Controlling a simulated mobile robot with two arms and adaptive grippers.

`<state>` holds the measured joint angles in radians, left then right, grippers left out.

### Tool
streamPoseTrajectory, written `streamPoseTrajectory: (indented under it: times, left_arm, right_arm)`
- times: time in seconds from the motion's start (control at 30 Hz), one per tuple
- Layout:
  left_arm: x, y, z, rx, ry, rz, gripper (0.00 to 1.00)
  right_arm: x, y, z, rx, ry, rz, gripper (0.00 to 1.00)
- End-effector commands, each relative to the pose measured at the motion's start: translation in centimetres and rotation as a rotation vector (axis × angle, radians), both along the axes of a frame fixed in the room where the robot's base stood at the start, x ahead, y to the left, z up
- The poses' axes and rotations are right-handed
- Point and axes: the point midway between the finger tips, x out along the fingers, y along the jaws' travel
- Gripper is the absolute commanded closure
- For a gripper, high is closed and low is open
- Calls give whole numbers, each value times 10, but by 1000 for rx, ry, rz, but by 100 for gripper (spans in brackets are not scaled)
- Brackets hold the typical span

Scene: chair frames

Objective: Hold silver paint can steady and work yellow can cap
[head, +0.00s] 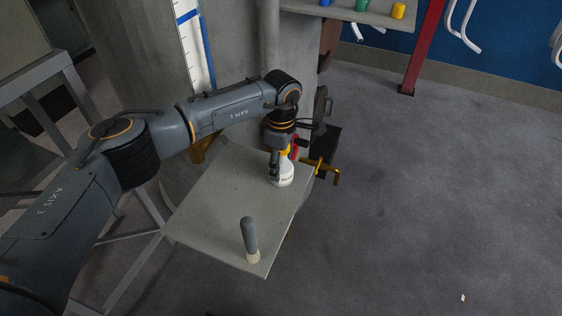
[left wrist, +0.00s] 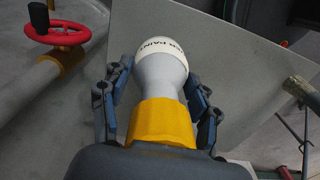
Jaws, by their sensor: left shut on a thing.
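The silver paint can (head: 284,178) stands on the far right part of the grey board, its lettered pale band low down. Its yellow cap (head: 285,154) is at the top, partly covered by my gripper. In the left wrist view the can (left wrist: 160,75) shows its pale lettered band, grey narrowing body and the yellow cap (left wrist: 162,122) nearest the camera. My left gripper (head: 277,168) comes down from above and is shut on the can, with a finger on each side in the left wrist view (left wrist: 160,85). My right gripper is not in view.
The grey board (head: 215,205) holds an upright grey-handled brush (head: 250,238) near its front edge. A red handwheel (left wrist: 57,27) and yellow pipe sit close beside the board. A shelf (head: 362,15) at the back bears coloured cans. Open floor lies to the right.

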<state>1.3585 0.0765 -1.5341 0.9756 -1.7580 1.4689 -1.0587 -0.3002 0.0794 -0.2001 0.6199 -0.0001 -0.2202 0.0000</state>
Motion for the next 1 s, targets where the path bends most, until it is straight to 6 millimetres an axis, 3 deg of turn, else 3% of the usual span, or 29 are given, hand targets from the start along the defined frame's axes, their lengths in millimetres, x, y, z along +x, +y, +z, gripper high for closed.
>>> streamPoseTrajectory:
  times: [0.03,0.33,1.0]
  left_arm:
    - [0,0,-1,0,1,0,41]
    - [0,0,-1,0,1,0,100]
    - [-1,0,-3,1,3,0,100]
  right_arm:
    - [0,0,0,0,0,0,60]
    - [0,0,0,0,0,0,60]
    - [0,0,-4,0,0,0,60]
